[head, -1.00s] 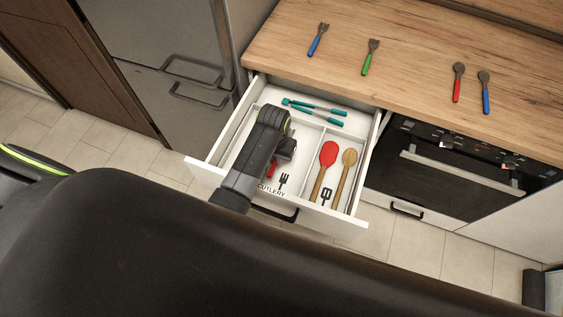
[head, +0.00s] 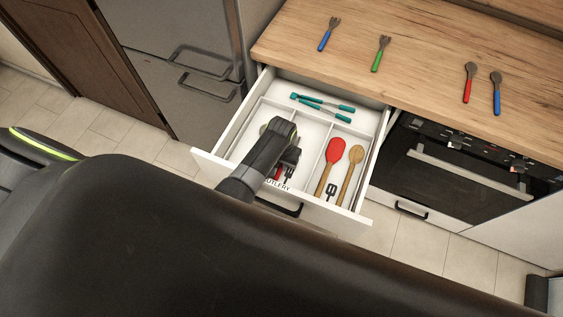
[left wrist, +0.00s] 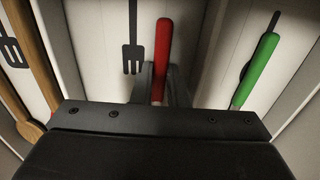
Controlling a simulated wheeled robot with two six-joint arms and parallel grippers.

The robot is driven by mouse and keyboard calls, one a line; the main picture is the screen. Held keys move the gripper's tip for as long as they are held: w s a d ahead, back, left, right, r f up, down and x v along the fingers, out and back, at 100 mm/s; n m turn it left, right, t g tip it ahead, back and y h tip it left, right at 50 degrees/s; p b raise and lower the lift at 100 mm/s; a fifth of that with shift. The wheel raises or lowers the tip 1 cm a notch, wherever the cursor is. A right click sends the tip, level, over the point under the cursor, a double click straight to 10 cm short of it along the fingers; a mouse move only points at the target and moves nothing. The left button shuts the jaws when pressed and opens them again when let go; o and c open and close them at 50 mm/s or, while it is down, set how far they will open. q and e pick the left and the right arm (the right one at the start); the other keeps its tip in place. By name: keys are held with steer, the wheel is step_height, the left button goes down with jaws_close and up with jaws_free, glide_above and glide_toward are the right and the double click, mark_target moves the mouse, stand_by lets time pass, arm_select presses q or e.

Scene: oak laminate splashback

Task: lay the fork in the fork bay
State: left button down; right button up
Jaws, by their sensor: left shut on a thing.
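My left gripper (head: 288,163) is inside the open drawer, over the middle front bay marked with a dark fork symbol. It is shut on a red-handled utensil, taken as the fork; the red handle (left wrist: 162,45) stands out between the fingers (left wrist: 160,84) in the left wrist view. The handle lies roughly along the bay, beside the printed fork symbol (left wrist: 133,45). The utensil's head is hidden behind the gripper. I cannot tell whether it touches the bay floor. My right gripper is not in view.
The bay beside it holds a green-handled utensil (left wrist: 257,68). Teal-handled tongs (head: 322,103) lie at the drawer's back. Low dividers separate the bays. Forks and spoons lie on the worktop (head: 420,60).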

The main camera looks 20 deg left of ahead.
arm_select(q)
steer(key=shift+f, duration=0.15)
steer(key=c, duration=1.4)
jaws_free()
steer(key=shift+c, duration=0.2)
step_height(320, 180, up, 12)
steer(key=shift+r+p, duration=0.2)
steer(key=shift+p, duration=0.2)
